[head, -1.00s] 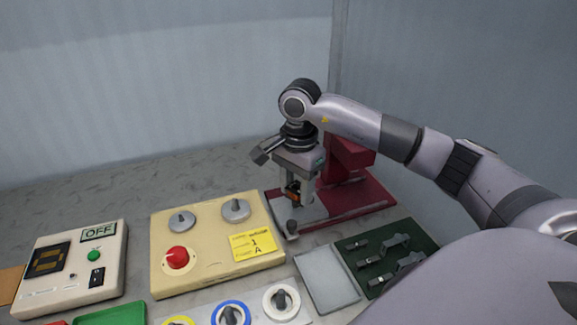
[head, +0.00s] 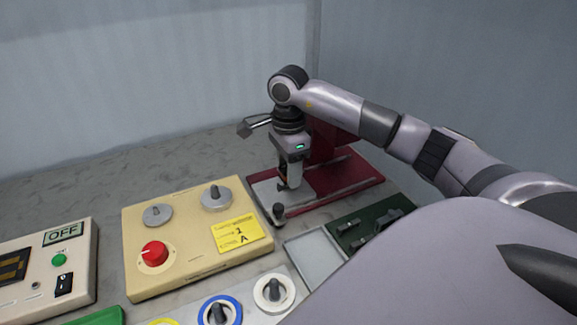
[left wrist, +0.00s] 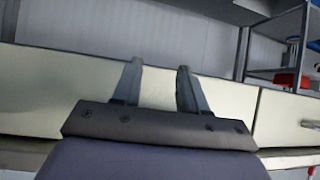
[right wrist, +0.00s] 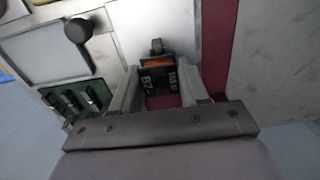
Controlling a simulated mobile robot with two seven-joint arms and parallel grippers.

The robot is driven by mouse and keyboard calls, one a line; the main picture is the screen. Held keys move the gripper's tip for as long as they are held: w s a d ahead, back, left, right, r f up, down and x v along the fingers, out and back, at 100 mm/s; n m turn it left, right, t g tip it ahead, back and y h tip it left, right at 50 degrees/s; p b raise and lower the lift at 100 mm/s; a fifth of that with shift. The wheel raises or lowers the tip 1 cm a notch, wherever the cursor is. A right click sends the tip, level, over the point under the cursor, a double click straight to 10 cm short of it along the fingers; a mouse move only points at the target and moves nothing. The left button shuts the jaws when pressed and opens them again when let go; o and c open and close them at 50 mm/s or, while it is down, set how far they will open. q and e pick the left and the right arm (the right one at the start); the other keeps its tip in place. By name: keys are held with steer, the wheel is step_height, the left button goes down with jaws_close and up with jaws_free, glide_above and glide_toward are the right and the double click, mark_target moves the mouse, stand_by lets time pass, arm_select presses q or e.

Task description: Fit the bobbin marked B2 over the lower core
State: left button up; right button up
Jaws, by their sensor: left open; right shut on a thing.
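My right gripper (head: 288,183) is shut on a dark bobbin marked B2 (right wrist: 157,78) with an orange winding. The right wrist view shows the bobbin between the fingers, its label facing the camera. In the head view the gripper points down over the pale plate of the red machine (head: 345,185), and the fingers mostly hide the bobbin. A small grey round part (right wrist: 157,46) shows just beyond the bobbin; I cannot tell whether it is the lower core or whether they touch. My left gripper (left wrist: 160,82) is open and empty, in front of pale drawers.
A black ball knob (head: 279,209) stands at the machine's front corner. A grey tray (head: 312,258) and a green holder (head: 350,232) lie in front. A beige control box (head: 190,255) with a red dial stands to the left. Bare table lies behind the box.

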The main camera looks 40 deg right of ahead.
steer(key=shift+f, duration=0.45)
stand_by(0.3)
steer(key=shift+f+b, duration=0.6)
steer(key=shift+f, duration=0.1)
steer(key=o, duration=0.9)
step_height(320, 180, up, 7)
steer(key=shift+r, duration=0.15)
steer(key=shift+a, duration=0.1)
